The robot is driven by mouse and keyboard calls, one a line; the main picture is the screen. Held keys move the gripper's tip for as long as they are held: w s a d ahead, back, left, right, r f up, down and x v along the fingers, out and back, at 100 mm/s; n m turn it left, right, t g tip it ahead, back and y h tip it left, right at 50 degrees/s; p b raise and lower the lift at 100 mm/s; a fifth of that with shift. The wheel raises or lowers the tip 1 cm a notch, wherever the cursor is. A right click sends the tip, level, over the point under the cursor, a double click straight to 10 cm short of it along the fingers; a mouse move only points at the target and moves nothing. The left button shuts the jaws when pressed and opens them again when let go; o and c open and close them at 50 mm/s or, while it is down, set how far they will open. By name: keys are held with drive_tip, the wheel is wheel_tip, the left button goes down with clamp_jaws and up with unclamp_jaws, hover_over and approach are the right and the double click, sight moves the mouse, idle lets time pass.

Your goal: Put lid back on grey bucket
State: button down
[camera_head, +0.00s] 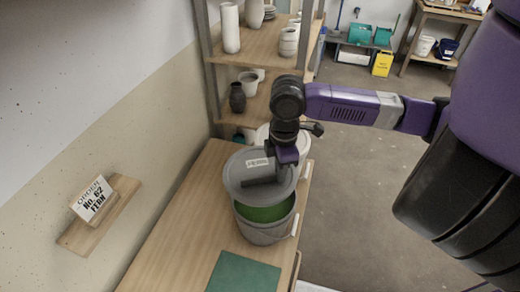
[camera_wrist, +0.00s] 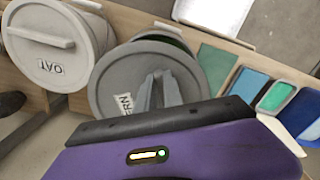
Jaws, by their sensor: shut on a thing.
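The grey bucket (camera_head: 265,231) stands on the wooden bench, its mouth partly uncovered and green glaze showing inside. Its round grey lid (camera_head: 236,182) is above the bucket's far part, shifted away from the near rim. My gripper (camera_head: 270,172) is shut on the lid's handle. In the wrist view the lid (camera_wrist: 112,82) bears a FERN label, and my gripper (camera_wrist: 158,95) is at its handle. A strip of the bucket's inside shows past the lid there. I cannot tell whether the lid touches the rim.
A pale bucket (camera_head: 304,144) stands just behind; in the wrist view this bucket (camera_wrist: 88,20) has a lid marked OAT. A green board (camera_head: 243,273) lies on the near bench. A shelf unit (camera_head: 262,43) with pots stands behind. Coloured trays (camera_wrist: 277,96) show in the wrist view.

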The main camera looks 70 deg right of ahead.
sight(283, 188)
drive_tip(key=shift+s+a+f, duration=0.35)
drive_tip(key=shift+s+a, duration=0.05)
drive_tip(key=shift+s, duration=0.3)
drive_tip(key=shift+f+b, duration=2.5)
drive_tip(key=shift+f, duration=0.55)
drive_tip(key=shift+f+b, duration=0.45)
drive_tip(key=shift+f, duration=0.35)
drive_tip(key=c, duration=0.9)
unclamp_jaws()
drive_tip(key=shift+r+p, duration=2.9)
drive_tip(key=shift+r, duration=0.65)
